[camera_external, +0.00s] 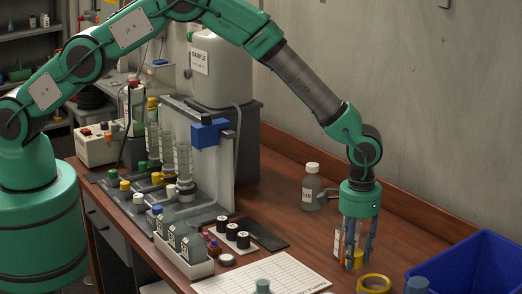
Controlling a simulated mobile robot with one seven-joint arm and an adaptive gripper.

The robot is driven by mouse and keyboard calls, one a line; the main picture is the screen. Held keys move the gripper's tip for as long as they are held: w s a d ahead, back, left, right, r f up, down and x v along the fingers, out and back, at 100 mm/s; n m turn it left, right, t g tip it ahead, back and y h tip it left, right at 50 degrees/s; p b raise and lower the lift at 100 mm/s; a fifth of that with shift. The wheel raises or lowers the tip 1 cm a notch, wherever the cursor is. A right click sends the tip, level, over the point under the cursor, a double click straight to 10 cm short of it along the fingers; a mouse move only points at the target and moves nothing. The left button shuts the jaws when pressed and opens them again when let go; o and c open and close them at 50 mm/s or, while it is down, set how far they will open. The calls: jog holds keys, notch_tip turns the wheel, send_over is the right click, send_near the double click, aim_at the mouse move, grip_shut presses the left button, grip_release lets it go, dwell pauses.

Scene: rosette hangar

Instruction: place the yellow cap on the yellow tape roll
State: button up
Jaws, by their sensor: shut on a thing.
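My gripper (357,262) points down at the right of the bench, with its fingers shut on a small yellow thing, which looks like the yellow cap (357,257). The fingers hide part of it. The yellow tape roll (374,284) lies flat on the bench at the bottom edge of the view, just in front and to the right of the fingertips. The held cap appears apart from the roll; its exact height above the bench is hard to tell.
A blue bin (470,262) stands right of the tape roll. A labelled bottle (311,190) stands behind my gripper. A white sheet (262,277) lies left of it. Further left are a vial tray (190,262), black-bodied jars (232,232) and a tube rack. The bench between bottle and jars is mostly clear.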

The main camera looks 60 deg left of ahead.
jog(key=shift+w+d+f, duration=0.2)
jog(key=shift+w+d, duration=1.05)
jog(key=shift+w, duration=0.2)
jog(key=shift+f, duration=1.7)
jog(key=shift+f, duration=0.1)
jog(key=shift+f, duration=0.15)
jog(key=o, duration=0.8)
